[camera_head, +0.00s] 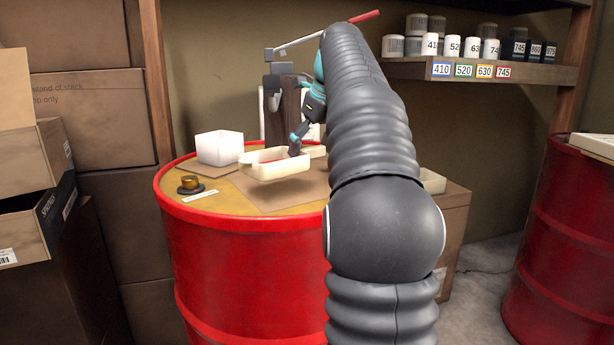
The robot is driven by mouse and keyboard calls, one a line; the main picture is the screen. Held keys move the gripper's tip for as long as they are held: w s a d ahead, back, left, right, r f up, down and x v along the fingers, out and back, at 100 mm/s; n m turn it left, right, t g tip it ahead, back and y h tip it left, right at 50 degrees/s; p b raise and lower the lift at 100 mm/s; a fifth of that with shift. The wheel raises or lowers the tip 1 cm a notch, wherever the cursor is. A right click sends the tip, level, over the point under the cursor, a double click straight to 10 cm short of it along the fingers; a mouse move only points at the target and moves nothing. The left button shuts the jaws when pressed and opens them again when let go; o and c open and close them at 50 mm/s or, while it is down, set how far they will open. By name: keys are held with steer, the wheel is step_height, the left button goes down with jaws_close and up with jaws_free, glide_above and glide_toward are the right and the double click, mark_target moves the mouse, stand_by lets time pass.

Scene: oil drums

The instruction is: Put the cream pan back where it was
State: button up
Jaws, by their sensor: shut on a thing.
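The cream pan (273,165) is a shallow rectangular tray with a short tab at its left end. My gripper (296,146) is shut on the pan's right rear part. The pan appears held a little above the brown board (262,198) on the red drum (240,260), with a shadow beneath it. My arm hides the right side of the drum top and part of what lies there. Another cream edge (315,151) shows just behind and right of the pan; I cannot tell what it belongs to.
A white block (219,147) and a small brass-coloured pot on a dark base (190,184) stand left on the drum. A vise-like fixture with a red-ended bar (300,42) rises behind. Another cream container (432,181) sits on a carton at right. Cartons (85,110) crowd the left.

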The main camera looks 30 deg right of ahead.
mark_target(306, 181)
steer(key=shift+f+b, duration=0.85)
steer(key=shift+f, duration=1.45)
steer(key=o, duration=1.2)
steer(key=shift+f, duration=0.1)
steer(key=p+v, duration=0.4)
steer(key=v, duration=0.8)
